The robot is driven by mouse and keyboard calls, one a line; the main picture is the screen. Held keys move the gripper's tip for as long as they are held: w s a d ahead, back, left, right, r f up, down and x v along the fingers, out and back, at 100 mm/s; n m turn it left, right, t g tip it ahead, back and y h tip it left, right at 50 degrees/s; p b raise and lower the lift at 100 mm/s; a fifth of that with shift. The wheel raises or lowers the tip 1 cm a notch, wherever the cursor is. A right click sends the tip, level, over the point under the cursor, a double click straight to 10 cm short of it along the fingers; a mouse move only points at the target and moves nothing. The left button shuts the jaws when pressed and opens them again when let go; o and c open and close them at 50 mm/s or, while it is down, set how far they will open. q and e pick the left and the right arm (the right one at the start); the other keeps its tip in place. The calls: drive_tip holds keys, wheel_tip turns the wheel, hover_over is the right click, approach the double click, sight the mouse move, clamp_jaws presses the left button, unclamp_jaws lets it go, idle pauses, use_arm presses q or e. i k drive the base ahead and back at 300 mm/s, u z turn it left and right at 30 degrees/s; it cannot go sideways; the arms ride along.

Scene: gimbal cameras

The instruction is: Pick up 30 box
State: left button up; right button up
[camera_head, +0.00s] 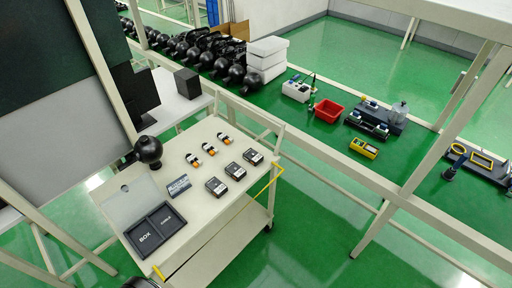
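Three small dark boxes with light labels lie in a slanting row on the white cart top (205,229): a near one (215,187), a middle one (235,171) and a far one (253,157). Their print is too small to read, so I cannot tell which is the 30 box. A black two-part tray (157,229) with "BOX" printed in one part lies at the cart's near left. Neither of my grippers can be made out. A dark rounded part (140,283) is cut off at the bottom edge, and I cannot tell what it is.
Three small orange, black and white items (208,149) stand behind the boxes. A dark printed card (178,186) and a black round device (148,152) are at the cart's left. A yellow handle (262,186) edges its right side.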

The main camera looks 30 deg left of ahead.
sight(251, 156)
drive_tip(key=u, duration=0.5)
drive_tip(key=i, duration=0.85)
drive_tip(key=u, duration=0.8)
